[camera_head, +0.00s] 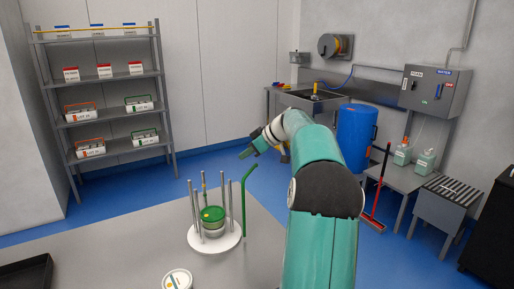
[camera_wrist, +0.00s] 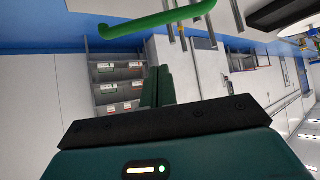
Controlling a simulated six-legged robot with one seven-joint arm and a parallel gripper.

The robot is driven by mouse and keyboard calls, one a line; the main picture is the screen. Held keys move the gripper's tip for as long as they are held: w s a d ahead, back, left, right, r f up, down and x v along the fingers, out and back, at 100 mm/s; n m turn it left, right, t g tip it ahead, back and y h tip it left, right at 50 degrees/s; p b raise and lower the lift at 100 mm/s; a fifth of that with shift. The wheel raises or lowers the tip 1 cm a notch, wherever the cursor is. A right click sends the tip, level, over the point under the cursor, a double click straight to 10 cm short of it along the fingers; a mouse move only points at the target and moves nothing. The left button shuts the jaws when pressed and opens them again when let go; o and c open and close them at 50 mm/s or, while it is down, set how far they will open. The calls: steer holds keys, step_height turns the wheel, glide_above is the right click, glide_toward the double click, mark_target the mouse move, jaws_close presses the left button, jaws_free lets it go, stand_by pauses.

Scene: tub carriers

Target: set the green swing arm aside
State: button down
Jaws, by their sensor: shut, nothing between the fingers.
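The green swing arm (camera_head: 244,205) is an upright post at the right rim of the white round carrier base (camera_head: 215,241). Its bent top slants up to the right in the head view. In the wrist view, the green bar (camera_wrist: 157,22) crosses the top of the picture. Several grey rods rise from the base around a green-lidded tub (camera_head: 213,215). My gripper (camera_head: 244,155) is above and just behind the swing arm's top in the head view. Its fingers (camera_wrist: 158,88) are together and empty, apart from the bar in the wrist view.
The grey table (camera_head: 120,250) has clear room left of the carrier. A white-lidded tub (camera_head: 177,280) stands at its front and a black tray (camera_head: 27,274) at left. A rack (camera_head: 110,77) with labelled boxes stands behind. A sink and blue barrel (camera_head: 356,135) are back right.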

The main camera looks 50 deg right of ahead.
mark_target(251, 170)
steer(key=f, duration=0.1)
steer(key=s+f, duration=0.1)
steer(key=f, duration=0.1)
steer(key=shift+s+d, duration=0.15)
steer(key=shift+s, duration=0.05)
steer(key=shift+d+f, duration=0.1)
steer(key=shift+f, duration=0.15)
steer(key=shift+s+r, duration=0.1)
steer(key=shift+s, duration=0.05)
steer(key=shift+s+d+f, duration=0.1)
steer(key=shift+s+f, duration=0.05)
steer(key=shift+s, duration=0.35)
steer(key=shift+s+d+f, duration=0.1)
steer(key=shift+s, duration=0.35)
steer(key=shift+f, duration=0.1)
steer(key=shift+w, duration=0.1)
